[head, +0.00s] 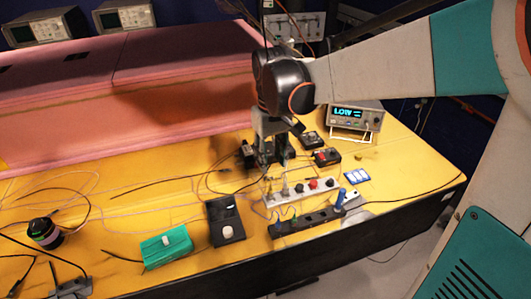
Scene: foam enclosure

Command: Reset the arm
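My arm reaches in from the right of the head view across the yellow table (400,175). My gripper (268,162) hangs at the arm's end, pointing down over the table near the middle of the view. Its dark fingers are low, close to small black devices and cables. I cannot tell whether the fingers are apart or closed, or whether anything is between them. Whether they touch the table is also unclear.
Near the gripper are a white power strip (325,183), a black strip (298,222), a black box (226,220) and a meter reading LOW (356,119). A green box (167,247) stands in front. A pink foam wall (90,110) stands behind. Loose cables cover the left side.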

